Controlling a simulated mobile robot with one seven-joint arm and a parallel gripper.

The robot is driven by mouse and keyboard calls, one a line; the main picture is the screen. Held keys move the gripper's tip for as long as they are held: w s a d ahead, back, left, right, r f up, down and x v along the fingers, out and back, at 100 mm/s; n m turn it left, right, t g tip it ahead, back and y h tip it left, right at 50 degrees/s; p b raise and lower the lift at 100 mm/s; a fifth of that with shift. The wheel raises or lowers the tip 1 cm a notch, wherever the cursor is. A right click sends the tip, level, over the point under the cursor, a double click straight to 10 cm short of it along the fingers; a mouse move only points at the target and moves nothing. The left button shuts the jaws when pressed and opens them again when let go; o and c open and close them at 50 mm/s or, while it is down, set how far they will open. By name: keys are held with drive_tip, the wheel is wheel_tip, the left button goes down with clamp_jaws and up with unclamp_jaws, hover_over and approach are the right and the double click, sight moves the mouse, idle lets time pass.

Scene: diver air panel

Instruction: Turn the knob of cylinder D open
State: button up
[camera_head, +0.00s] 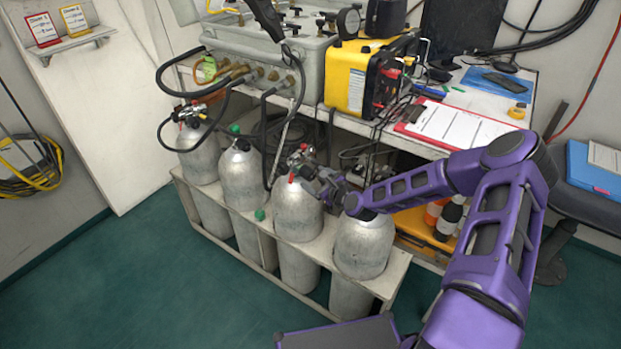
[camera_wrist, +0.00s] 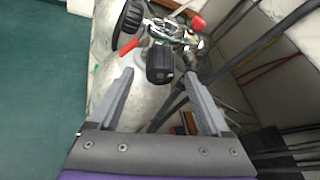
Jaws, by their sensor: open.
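Several grey cylinders stand in a rack; no letter shows on them, so I cannot tell which is D. The rightmost cylinder (camera_head: 362,248) has its top partly hidden by my arm. The one left of it (camera_head: 297,212) has a valve with red parts (camera_head: 300,160) on top. My gripper (camera_head: 322,180) is beside this valve, above the rack. In the wrist view my gripper (camera_wrist: 158,76) is open. A black knob (camera_wrist: 160,64) shows between its fingertips; contact cannot be told.
The pale rack (camera_head: 395,272) holds the cylinders upright. Behind it is a bench with a yellow unit (camera_head: 347,80), a grey panel case (camera_head: 262,62) and a clipboard (camera_head: 455,124). Black hoses hang near the valves. Green floor (camera_head: 130,285) is clear at the front left.

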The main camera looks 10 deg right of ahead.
sight(312, 177)
drive_tip(key=shift+x, duration=1.55)
clamp_jaws()
